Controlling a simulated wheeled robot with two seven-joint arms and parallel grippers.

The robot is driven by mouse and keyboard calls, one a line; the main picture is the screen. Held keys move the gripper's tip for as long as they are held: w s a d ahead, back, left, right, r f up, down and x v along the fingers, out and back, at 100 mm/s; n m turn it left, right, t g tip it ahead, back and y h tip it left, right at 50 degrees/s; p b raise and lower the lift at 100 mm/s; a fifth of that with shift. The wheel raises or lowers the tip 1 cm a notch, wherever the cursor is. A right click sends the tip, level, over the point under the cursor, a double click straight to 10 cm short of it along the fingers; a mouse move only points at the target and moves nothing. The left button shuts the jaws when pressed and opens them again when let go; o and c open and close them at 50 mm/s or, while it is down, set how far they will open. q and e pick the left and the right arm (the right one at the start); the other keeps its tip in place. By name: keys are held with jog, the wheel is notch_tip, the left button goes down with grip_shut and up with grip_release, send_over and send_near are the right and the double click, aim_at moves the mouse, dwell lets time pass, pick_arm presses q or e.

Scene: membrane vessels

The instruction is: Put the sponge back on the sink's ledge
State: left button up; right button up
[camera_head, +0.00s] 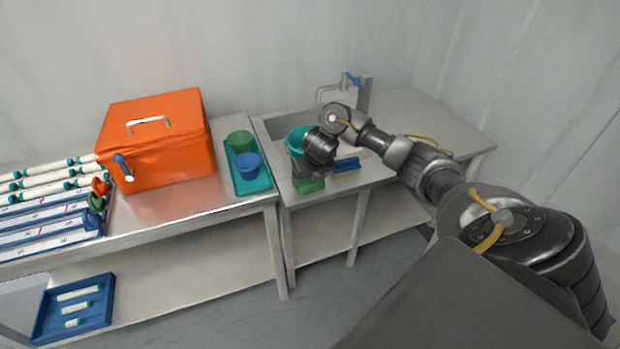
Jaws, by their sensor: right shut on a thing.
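The green sponge (311,186) shows just below my right gripper (304,175), at the front ledge of the sink (280,127). My right arm reaches in from the right and the gripper points down, shut on the sponge. The wrist hides the fingertips and part of the sponge. I cannot tell whether the sponge touches the ledge or is held slightly above it. My left gripper is not in view.
A teal vessel (296,134) is behind the wrist at the basin. A blue item (347,164) lies right of the gripper. The tap (364,92) stands behind. A teal tray (251,185) with green and blue cups and an orange box (160,150) are left.

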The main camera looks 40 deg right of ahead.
jog(key=o, duration=0.9)
jog(key=shift+f, duration=0.1)
jog(key=p+v, duration=0.6)
jog(key=v, duration=0.6)
jog(key=shift+a, duration=0.1)
